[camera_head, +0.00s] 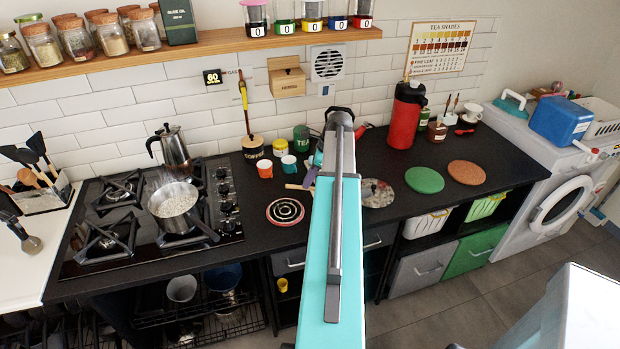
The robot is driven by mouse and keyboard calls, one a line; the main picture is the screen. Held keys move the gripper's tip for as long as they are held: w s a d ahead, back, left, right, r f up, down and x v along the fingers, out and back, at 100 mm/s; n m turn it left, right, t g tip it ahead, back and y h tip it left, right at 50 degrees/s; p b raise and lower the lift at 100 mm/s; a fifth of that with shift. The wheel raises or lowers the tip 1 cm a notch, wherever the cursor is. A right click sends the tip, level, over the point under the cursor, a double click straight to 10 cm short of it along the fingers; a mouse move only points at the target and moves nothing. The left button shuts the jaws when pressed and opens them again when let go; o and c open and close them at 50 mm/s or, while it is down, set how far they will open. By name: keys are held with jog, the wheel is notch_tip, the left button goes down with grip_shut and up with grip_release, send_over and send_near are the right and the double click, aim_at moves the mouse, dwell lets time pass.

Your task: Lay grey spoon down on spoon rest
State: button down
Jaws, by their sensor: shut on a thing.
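My teal arm (342,240) reaches from the bottom edge up the middle of the picture, over the black counter. Its jaws are hidden behind it, so what they hold does not show. I cannot make out the grey spoon with certainty. A pale wooden handle (298,187) and a small dark piece (310,178) show just left of the arm, partly covered by it. I cannot tell what they belong to.
A pot (174,199) and moka pot (172,150) stand on the hob (125,205). A ringed round mat (285,211), green disc (424,180), orange disc (467,172) and red flask (406,115) are on the counter. A grey-headed utensil (32,243) is at far left.

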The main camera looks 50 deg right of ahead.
aim_at(311, 187)
jog(key=shift+f+b, duration=1.2)
jog(key=shift+f, duration=1.4)
jog(key=shift+f, duration=0.1)
jog(key=c, duration=1.7)
grip_release()
jog(key=shift+b+v, duration=1.35)
jog(key=shift+v, duration=5.6)
